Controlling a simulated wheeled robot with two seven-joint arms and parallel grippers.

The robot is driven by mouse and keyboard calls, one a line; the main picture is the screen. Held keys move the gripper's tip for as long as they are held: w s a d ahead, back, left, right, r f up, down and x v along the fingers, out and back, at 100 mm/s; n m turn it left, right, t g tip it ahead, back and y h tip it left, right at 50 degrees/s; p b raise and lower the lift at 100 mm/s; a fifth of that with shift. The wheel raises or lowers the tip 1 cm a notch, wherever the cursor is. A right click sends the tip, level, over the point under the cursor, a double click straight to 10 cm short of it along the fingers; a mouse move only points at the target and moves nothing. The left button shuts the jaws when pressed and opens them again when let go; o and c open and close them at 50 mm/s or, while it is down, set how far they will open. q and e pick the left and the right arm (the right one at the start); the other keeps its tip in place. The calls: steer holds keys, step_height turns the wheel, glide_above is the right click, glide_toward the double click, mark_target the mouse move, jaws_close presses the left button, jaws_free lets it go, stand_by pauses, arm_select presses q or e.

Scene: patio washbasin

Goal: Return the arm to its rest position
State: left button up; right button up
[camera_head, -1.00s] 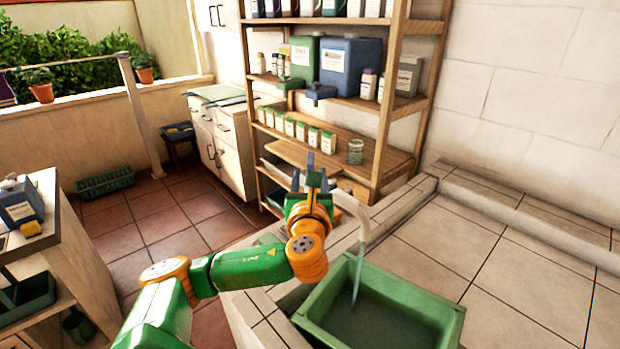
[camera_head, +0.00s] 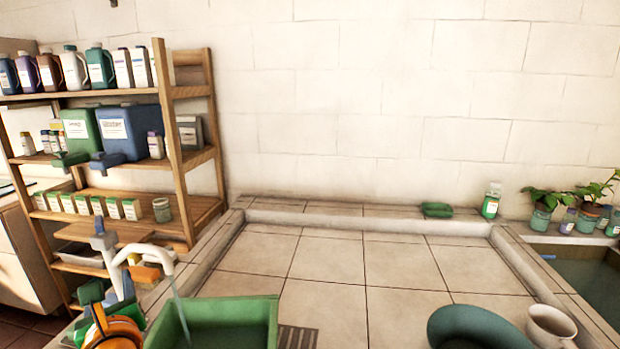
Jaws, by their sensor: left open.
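Water runs from the tap into the green basin (camera_head: 250,310), which is cut off by the lower edge. Most of my left arm is out of frame. My right gripper is not in view.
A wooden shelf (camera_head: 190,150) with bottles, canisters and small boxes stands at left. The tiled counter (camera_head: 350,265) is clear in the middle. A dark teal bowl (camera_head: 480,328) and a cup (camera_head: 550,325) are at lower right. Plants (camera_head: 545,205) stand at the far right.

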arm_select(q)
steer(key=s+d+f+n+g+h, duration=0.1)
steer(key=s+d+f+n+h, duration=0.15)
steer(key=f, duration=0.35)
steer(key=s+d+f+n+g+h, duration=0.1)
steer(key=d+f+n+g+h, duration=0.1)
steer(key=d+f+n, duration=0.35)
steer(key=s+d+f+n+g+h, duration=0.1)
steer(key=s+d+f+n+h, duration=0.1)
steer(key=f, duration=0.5)
steer(key=s+d+f+n+g+h, duration=0.25)
steer(key=s+d+f+n, duration=0.25)
steer(key=s+n, duration=0.25)
steer(key=s+d+f+n+g+h, duration=0.25)
steer(key=s+d+f+n, duration=0.2)
steer(key=s+n, duration=0.3)
step_height(320, 180, down, 16)
steer(key=s+r+g, duration=0.1)
steer(key=s+g, duration=0.1)
steer(key=s+a+f+g, duration=0.1)
steer(key=s+a+f, duration=0.1)
steer(key=s+f, duration=1)
steer(key=shift+s+a+f+m, duration=0.2)
steer(key=shift+s+a+m, duration=0.1)
steer(key=shift+s+m, duration=0.1)
